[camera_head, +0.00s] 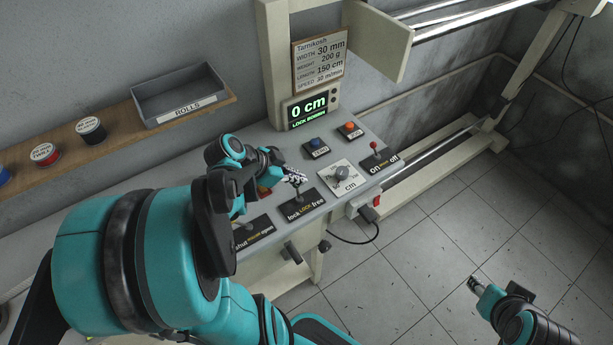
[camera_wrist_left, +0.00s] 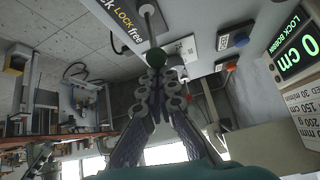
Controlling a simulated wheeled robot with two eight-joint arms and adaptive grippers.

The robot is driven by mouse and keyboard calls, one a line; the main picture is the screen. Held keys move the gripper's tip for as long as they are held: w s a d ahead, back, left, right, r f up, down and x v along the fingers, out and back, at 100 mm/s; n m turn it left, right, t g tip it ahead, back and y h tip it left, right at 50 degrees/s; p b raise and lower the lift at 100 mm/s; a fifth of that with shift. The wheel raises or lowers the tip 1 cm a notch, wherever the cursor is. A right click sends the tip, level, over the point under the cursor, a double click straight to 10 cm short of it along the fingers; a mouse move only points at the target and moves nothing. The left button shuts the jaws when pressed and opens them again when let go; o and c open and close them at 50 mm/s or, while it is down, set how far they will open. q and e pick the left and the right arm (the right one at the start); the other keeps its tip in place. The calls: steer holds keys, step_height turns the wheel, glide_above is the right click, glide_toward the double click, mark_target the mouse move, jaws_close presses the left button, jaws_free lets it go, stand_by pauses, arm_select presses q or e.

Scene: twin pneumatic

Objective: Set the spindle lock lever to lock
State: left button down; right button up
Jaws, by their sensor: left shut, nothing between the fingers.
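The spindle lock lever's label plate (camera_head: 304,206), reading lock, LOCK and free, lies on the grey console. In the left wrist view the lever shows as a thin rod with a dark green ball knob (camera_wrist_left: 156,57). My left gripper (camera_head: 299,178) is above that plate, its fingers shut with nothing between them. In the wrist view its fingertips (camera_wrist_left: 156,74) are right at the knob; whether they touch it I cannot tell. In the head view the fingers partly hide the lever. My right gripper (camera_head: 476,286) is low at the right, over the floor, away from the console.
A display (camera_head: 308,108) reads 0 cm and LOCK BOBBIN. Close by are a blue button (camera_head: 316,143), an orange button (camera_head: 350,127), a cm knob (camera_head: 342,174), a red on/off lever (camera_head: 374,147) and a shut/open plate (camera_head: 252,233). A ROLLS tray (camera_head: 180,97) sits on the shelf.

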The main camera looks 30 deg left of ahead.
mark_target(295, 186)
arm_select(q)
steer(key=shift+s+a+f+t+h+b, duration=0.15)
steer(key=shift+s+a+t+b, duration=0.1)
steer(key=shift+s+t+b, duration=0.25)
steer(key=shift+s+a+f+t+h+b, duration=0.15)
steer(key=shift+s+a+t+h+b, duration=0.15)
steer(key=shift+s, duration=0.35)
steer(key=shift+s+a+f+t+h+b, duration=0.15)
steer(key=shift+s+t+b, duration=0.15)
steer(key=shift+s+b, duration=0.2)
arm_select(e)
steer(key=shift+s+a+f, duration=0.1)
steer(key=shift+s+f, duration=0.05)
steer(key=shift+f, duration=0.65)
steer(key=shift+s+f, duration=0.15)
steer(key=shift+f, duration=0.65)
arm_select(q)
steer(key=shift+s+f, duration=0.1)
steer(key=shift+s, duration=0.05)
